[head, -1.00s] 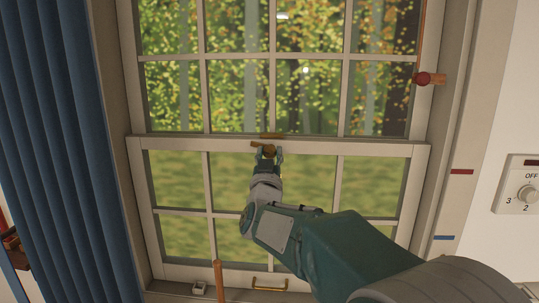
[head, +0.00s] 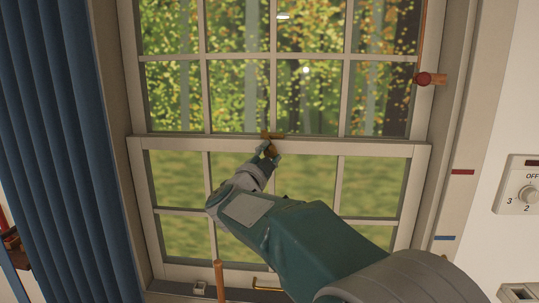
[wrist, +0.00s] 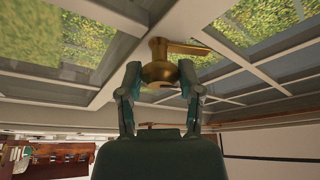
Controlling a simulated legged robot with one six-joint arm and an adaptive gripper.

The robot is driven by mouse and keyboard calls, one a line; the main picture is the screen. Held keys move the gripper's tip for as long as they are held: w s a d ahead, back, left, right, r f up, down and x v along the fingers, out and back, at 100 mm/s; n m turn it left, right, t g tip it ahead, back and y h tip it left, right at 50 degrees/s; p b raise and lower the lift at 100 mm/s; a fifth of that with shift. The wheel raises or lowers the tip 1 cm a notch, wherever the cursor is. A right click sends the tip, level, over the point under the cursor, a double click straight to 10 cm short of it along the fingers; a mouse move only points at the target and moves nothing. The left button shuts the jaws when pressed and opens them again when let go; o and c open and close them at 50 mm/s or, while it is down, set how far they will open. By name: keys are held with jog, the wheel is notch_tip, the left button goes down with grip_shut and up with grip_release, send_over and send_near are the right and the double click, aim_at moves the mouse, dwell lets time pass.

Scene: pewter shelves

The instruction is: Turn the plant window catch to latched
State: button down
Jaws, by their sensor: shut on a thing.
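The brass window catch (head: 268,140) sits at the middle of the rail where the lower sash (head: 345,149) meets the upper sash (head: 207,100). A flat brass piece reaches right along the rail, and a short brass part points up across it. My gripper (head: 268,151) comes from below, tilted up and right, shut on the catch. In the wrist view the fingers (wrist: 160,78) grip both sides of the catch's rounded brass body (wrist: 160,68). The flat brass piece shows behind it. The fingers partly hide the catch in the head view.
A blue curtain (head: 50,130) hangs at left. A red knob (head: 424,79) is on the right of the frame, and a white dial panel (head: 526,190) on the right wall. An upright orange-brown stick (head: 219,275) stands near the sill, beside a brass sash handle (head: 268,283).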

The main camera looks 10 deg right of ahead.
jog(key=shift+w+a+f+m+g, duration=0.1)
jog(key=shift+m+g, duration=0.45)
jog(key=shift+m, duration=0.7)
jog(key=shift+f+m+g, duration=0.1)
jog(key=shift+m+g, duration=0.45)
jog(key=shift+m, duration=0.7)
jog(key=shift+c, duration=1.3)
grip_release()
jog(key=shift+r, duration=0.1)
jog(key=shift+a, duration=0.15)
jog(key=v, duration=1.2)
